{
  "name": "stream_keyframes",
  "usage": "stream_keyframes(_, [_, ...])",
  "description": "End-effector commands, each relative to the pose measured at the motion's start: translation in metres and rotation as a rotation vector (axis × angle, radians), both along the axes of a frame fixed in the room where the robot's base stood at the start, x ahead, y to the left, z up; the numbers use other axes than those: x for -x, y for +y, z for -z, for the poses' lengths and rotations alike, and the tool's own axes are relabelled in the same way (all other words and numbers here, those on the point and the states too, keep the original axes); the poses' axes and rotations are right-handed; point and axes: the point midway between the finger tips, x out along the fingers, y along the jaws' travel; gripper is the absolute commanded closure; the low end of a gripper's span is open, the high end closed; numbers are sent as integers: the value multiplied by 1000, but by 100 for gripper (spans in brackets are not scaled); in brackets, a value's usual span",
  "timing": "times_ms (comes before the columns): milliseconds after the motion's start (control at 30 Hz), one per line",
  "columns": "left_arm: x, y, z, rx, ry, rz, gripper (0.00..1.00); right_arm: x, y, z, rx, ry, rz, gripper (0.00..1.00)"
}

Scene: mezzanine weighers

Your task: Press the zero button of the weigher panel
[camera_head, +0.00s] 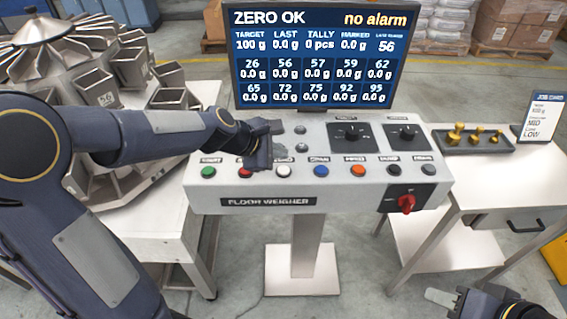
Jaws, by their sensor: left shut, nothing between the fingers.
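The weigher panel (330,196) is a pale sloped console marked FLOOR WEIGHER. Its front row has a green button (208,172), a red button (245,172), a white button (283,171), a blue button (321,170), an orange button (358,170) and darker ones to the right. The labels are too small to read surely, and my gripper hides part of them. My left gripper (261,163) is shut and empty, over the panel between the red and white buttons. I cannot tell if it touches. My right gripper (444,297) is low at bottom right; its jaws are unclear.
The screen (313,57) reads ZERO OK and no alarm. Two black dials (350,134) and a red switch (406,203) are on the panel. A side table (488,172) holds a tray of brass weights (456,134). A multihead weigher (75,65) stands at left.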

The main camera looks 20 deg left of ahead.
Motion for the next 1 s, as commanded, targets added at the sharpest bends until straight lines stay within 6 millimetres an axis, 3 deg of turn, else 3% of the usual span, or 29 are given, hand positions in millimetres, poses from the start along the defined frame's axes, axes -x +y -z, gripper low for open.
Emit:
stream_keyframes(33, [0, 0, -11, 0, 0, 0, 100, 0, 0, -11, 0, 0, 0, 62])
stream_keyframes(233, [0, 0, -26, 0, 0, 0, 100, 0, 0, -27, 0, 0, 0, 62])
stream_keyframes(1000, [0, 0, -25, 0, 0, 0, 100, 0, 0, -25, 0, 0, 0, 62])
